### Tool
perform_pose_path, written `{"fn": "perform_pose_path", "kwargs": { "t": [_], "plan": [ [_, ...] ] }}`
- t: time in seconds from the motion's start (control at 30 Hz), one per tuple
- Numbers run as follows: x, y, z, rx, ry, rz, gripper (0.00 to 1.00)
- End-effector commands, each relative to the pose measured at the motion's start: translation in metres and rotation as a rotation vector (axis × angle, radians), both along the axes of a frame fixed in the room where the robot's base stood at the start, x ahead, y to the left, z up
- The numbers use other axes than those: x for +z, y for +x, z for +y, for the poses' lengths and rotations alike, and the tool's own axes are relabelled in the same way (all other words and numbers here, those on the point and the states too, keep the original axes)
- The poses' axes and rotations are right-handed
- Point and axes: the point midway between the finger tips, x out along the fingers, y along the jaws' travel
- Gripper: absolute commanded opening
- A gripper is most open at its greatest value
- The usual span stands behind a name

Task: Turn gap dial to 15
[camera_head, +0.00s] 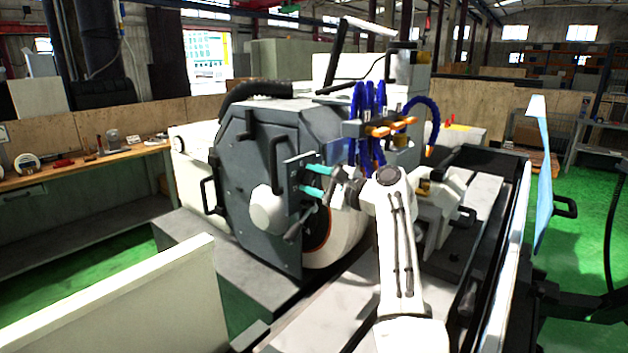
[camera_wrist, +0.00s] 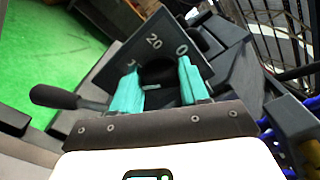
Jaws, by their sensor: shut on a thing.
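The gap dial (camera_wrist: 160,72) is a black round knob in the wrist view, set against a dark plate (camera_wrist: 196,62) with white numerals. I can read "20" and "0" on the plate; another mark at its left is partly hidden by a finger. A small white mark shows on the knob's near side. My gripper (camera_wrist: 160,88) has two teal fingers, one on each side of the knob, shut on it. In the head view my gripper (camera_head: 316,181) reaches left to the plate (camera_head: 294,180) on the grinder's grey wheel housing; the knob is hidden there.
A black-handled lever (camera_wrist: 55,97) sticks out left of my fingers in the wrist view. In the head view, a rounded white cover (camera_head: 268,210) sits left of the plate, and blue coolant hoses (camera_head: 366,110) with orange nozzles hang just above my arm.

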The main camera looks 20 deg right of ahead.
Motion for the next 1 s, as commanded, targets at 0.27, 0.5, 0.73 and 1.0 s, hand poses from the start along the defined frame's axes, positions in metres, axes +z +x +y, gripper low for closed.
{"fn": "perform_pose_path", "kwargs": {
  "t": [0.27, 0.5, 0.73, 1.0],
  "plan": [
    [0.0026, 0.0009, -0.0006, -0.002, 0.130, 0.090, 0.14],
    [0.0027, 0.0010, -0.0007, -0.002, 0.182, 0.128, 0.14],
    [0.0024, 0.0010, -0.0011, -0.003, 0.193, 0.137, 0.14],
    [0.0022, 0.0009, -0.0011, -0.002, 0.192, 0.137, 0.45]
  ]
}}
